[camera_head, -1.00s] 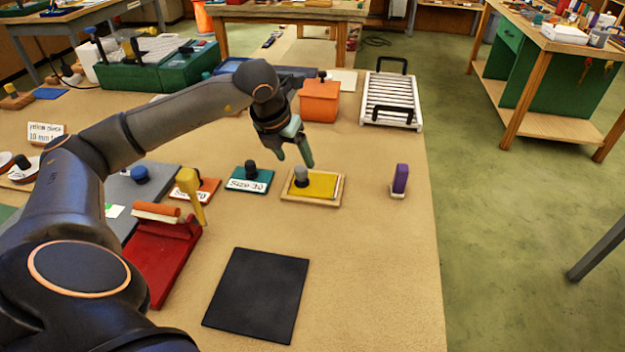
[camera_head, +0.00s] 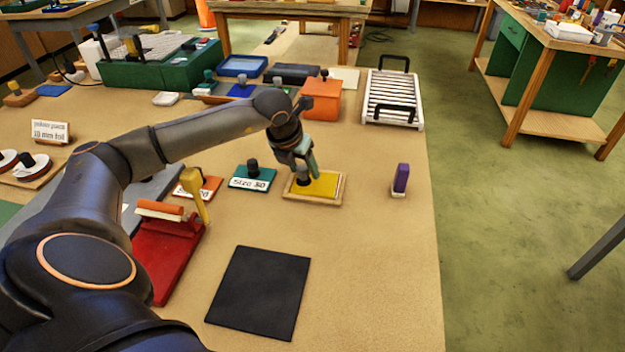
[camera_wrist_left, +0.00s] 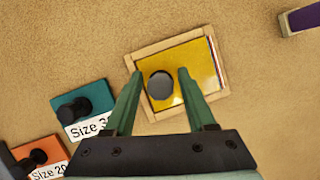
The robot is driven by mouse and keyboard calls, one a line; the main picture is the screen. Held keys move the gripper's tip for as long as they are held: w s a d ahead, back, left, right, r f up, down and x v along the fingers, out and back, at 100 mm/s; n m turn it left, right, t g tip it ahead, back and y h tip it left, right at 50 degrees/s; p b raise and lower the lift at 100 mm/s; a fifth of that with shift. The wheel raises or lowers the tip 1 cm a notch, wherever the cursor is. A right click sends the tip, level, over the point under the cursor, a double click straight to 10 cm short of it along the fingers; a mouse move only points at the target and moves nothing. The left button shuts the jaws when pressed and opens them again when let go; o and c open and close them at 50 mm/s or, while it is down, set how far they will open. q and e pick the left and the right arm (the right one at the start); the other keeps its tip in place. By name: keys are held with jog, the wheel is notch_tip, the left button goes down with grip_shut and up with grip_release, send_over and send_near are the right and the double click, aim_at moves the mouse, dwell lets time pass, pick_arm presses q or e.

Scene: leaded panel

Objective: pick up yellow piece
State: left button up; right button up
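The yellow piece (camera_head: 323,184) lies flat in a shallow wooden tray (camera_head: 325,203) near the right side of the table. A dark round knob (camera_head: 303,177) stands on its left part. In the left wrist view the yellow piece (camera_wrist_left: 200,62) shows with the knob (camera_wrist_left: 160,86) between my two fingers. My left gripper (camera_head: 307,172) is open and sits over the knob, with a finger on either side. I cannot tell whether the fingers touch it. My right gripper does not show.
A teal plate (camera_head: 252,178) marked Size 30 and an orange plate (camera_head: 197,188) lie left of the tray. A purple block (camera_head: 401,178) stands to the right. A black mat (camera_head: 259,292) lies in front. An orange box (camera_head: 321,97) and a white rack (camera_head: 392,98) are behind.

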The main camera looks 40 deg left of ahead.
pick_arm(q)
grip_shut()
jog(key=shift+r, duration=0.1)
dwell(0.3)
jog(key=shift+r, duration=0.55)
notch_tip(320, 180, up, 2)
jog(key=shift+s+r+b, duration=0.15)
jog(key=shift+r+b, duration=0.05)
jog(key=shift+b, duration=0.25)
jog(key=s+d+r+b, duration=0.1)
jog(key=s+d+r, duration=0.2)
jog(key=s, duration=0.3)
jog(key=s+d+r+b, duration=0.1)
jog(key=s+d+r, duration=0.2)
jog(key=s+r, duration=0.3)
jog(key=shift+d+r, duration=0.2)
jog(key=shift+d, duration=0.2)
